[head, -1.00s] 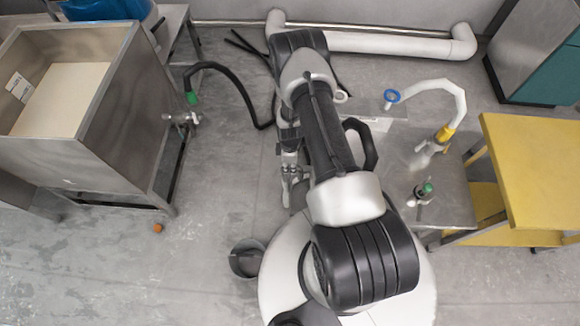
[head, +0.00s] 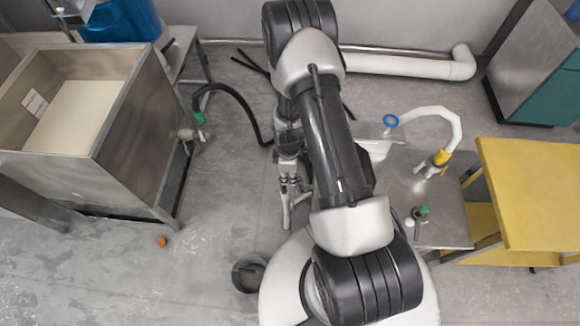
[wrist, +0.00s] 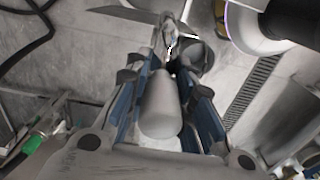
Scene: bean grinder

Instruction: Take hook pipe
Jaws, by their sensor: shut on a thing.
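A white hook-shaped pipe (head: 441,112) with a blue ring at one end and a yellow collar at the other stands at the metal table on the right in the head view. My gripper (head: 289,186) points down left of that table, apart from the white pipe. In the wrist view my gripper (wrist: 165,120) has its blue-lined fingers shut on a grey rounded metal piece (wrist: 160,104). A thin shiny part lies beyond its far end. I cannot tell its full shape. The white pipe is not seen in the wrist view.
The metal table (head: 440,215) bears a small green-topped fitting (head: 421,211). A yellow table (head: 530,180) stands at right. A steel tank (head: 130,130) with a valve stands at left. A black hose (head: 243,100) has a green end. A dark bucket (head: 247,273) is on the floor.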

